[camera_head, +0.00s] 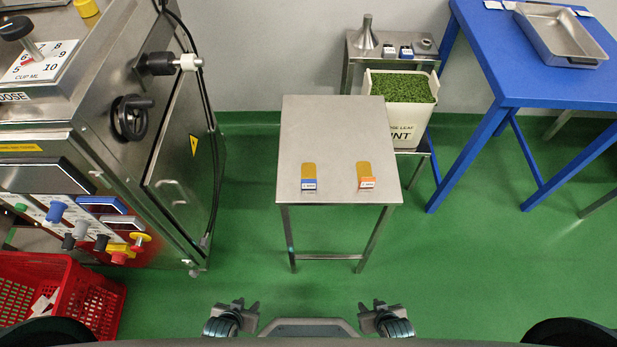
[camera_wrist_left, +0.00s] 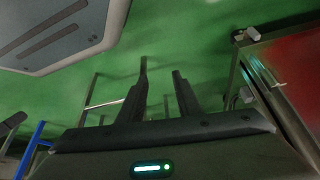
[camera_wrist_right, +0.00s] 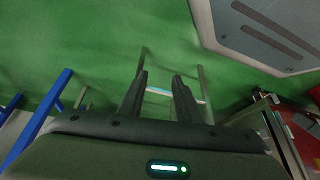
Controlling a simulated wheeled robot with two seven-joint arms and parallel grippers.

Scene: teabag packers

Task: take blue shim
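The blue shim (camera_head: 308,184) is a brass strip with a blue-edged label at its front end. It lies on the left part of the small steel table (camera_head: 334,125) in the head view. A similar shim with an orange-edged label (camera_head: 366,183) lies to its right. My left gripper (camera_head: 243,304) and my right gripper (camera_head: 373,305) are low in the head view, in front of the table and well apart from both shims. In the left wrist view (camera_wrist_left: 159,72) and the right wrist view (camera_wrist_right: 161,76), the fingers stand apart with nothing between them.
A large steel machine (camera_head: 125,130) with knobs stands at the left, with a red crate (camera_head: 92,300) below it. Behind the small table, a bin (camera_head: 400,122) holds green leaf. A blue table (camera_head: 500,70) with a metal tray (camera_head: 597,62) stands at the right. Green floor lies between me and the small table.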

